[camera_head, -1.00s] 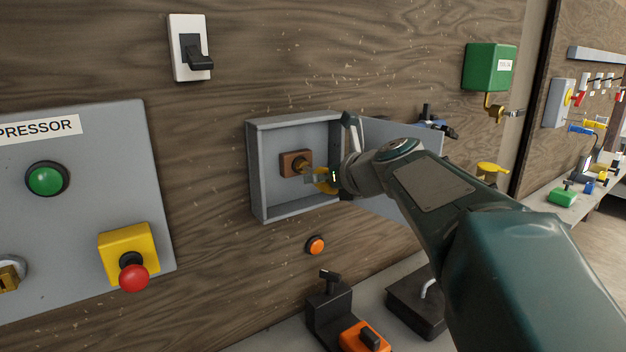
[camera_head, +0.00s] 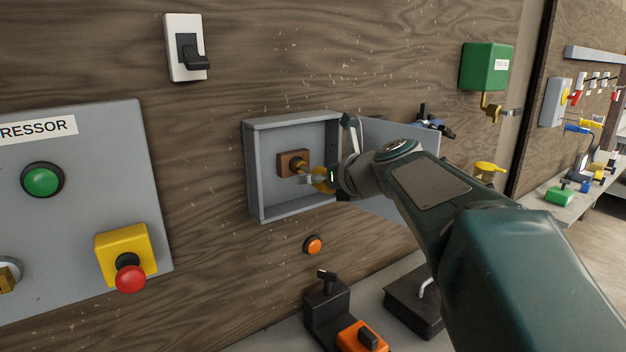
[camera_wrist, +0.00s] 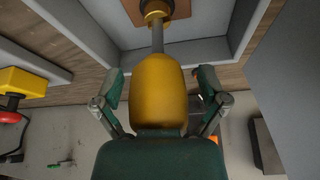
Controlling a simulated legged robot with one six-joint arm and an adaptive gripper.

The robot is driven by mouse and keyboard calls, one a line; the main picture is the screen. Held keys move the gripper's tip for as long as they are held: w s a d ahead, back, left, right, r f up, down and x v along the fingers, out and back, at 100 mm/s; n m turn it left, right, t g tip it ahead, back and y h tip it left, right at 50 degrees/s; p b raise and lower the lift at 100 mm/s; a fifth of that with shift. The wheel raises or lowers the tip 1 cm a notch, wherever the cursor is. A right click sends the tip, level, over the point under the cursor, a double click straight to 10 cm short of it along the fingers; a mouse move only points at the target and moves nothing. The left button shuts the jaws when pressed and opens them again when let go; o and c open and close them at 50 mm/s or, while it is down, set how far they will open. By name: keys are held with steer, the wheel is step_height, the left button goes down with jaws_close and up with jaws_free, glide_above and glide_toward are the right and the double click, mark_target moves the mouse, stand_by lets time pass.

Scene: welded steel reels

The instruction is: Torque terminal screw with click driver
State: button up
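The click driver (camera_wrist: 160,92) has a yellow handle and a grey shaft. In the wrist view its shaft runs up to the brass terminal screw (camera_wrist: 153,8), where its tip meets the brass. The screw sits on a brown block (camera_head: 288,161) inside the open grey box (camera_head: 255,180). My gripper (camera_wrist: 160,82) has one finger on each side of the yellow handle. Gaps show between both fingers and the handle, so it looks open around it. In the head view my gripper (camera_head: 318,180) hides part of the driver (camera_head: 323,184).
The box's open door (camera_head: 400,190) stands right, behind my arm. An orange button (camera_head: 313,245) is below the box. A grey panel (camera_head: 70,215) with a red emergency button (camera_head: 130,278) is left. A black-and-orange device (camera_head: 335,310) stands on the bench below.

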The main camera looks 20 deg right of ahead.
steer(key=shift+r, duration=0.1)
steer(key=shift+s+d+r, duration=0.1)
steer(key=shift+s+r, duration=0.15)
steer(key=shift+s, duration=0.15)
steer(key=v, duration=0.6)
stand_by(0.3)
